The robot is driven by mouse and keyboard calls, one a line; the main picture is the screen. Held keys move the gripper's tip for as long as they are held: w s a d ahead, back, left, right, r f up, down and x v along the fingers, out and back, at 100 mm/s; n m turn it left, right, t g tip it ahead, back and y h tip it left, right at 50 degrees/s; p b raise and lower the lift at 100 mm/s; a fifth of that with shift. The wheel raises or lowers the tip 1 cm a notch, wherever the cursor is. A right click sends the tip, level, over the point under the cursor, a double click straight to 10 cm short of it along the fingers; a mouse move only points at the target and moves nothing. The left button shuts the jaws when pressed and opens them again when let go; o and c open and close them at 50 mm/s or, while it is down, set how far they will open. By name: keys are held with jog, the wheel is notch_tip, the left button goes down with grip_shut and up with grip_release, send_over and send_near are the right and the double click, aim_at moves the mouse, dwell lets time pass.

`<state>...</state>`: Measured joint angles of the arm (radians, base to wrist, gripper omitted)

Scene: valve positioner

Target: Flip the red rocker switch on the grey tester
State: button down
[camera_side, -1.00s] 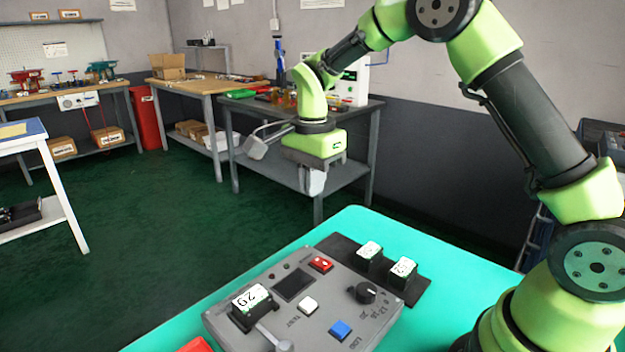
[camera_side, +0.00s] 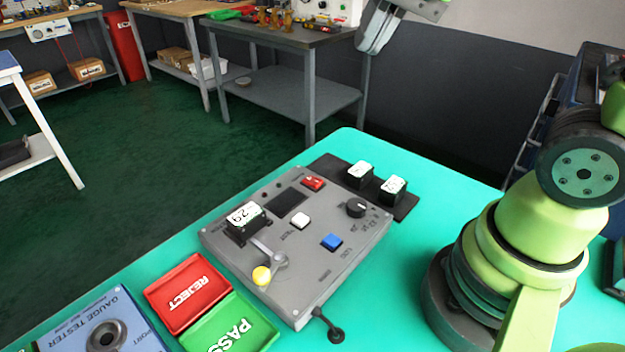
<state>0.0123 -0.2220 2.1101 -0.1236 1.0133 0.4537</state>
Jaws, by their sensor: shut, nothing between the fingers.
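The grey tester (camera_side: 335,222) lies on the green table mat. Its red rocker switch (camera_side: 313,183) is near the far edge, beside a dark display. Which way the rocker is tipped is too small to tell. My gripper (camera_side: 372,42) is at the top edge of the side view, beyond and well above the tester, touching nothing there. Its grey fingers are shut and empty, and much of the hand above them is cut off by the frame.
Red REJECT (camera_side: 188,293) and green PASS (camera_side: 229,325) trays lie in front.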

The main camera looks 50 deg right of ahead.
jog(key=s+a+n+t, duration=0.1)
jog(key=s+n+t, duration=0.2)
jog(key=s+n, duration=0.35)
jog(key=m+g+h, duration=0.1)
jog(key=m+g, duration=0.8)
jog(key=m, duration=0.6)
send_over(317, 182)
jog(key=w, duration=0.2)
notch_tip(317, 182, down, 13)
jog(key=f, duration=0.4)
jog(key=s+f, duration=0.1)
jog(key=f, duration=0.8)
jog(key=shift+s+d+f, duration=0.1)
jog(key=shift+s+f, duration=0.05)
jog(key=shift+s, duration=0.1)
